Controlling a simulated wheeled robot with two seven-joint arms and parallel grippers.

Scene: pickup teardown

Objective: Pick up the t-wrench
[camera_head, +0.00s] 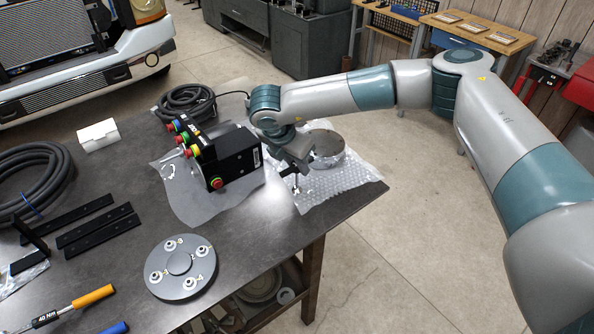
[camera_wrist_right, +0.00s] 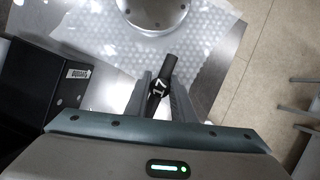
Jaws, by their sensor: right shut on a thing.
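The t-wrench (camera_wrist_right: 160,87) shows in the right wrist view as a dark bar with a white "17" on it, between the two fingers of my right gripper (camera_wrist_right: 161,98). My right gripper is shut on it. In the head view my right gripper (camera_head: 296,178) points down over the bubble wrap near the table's right edge. The wrench is small there and partly hidden by the gripper. I cannot tell whether its lower end touches the table. My left gripper is not in view.
A black control box (camera_head: 238,158) with coloured buttons stands just left of my right gripper. A round metal part (camera_head: 326,143) lies on the bubble wrap (camera_head: 345,187) behind it. A numbered disc (camera_head: 180,286) lies nearer the front. Open floor lies to the right.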

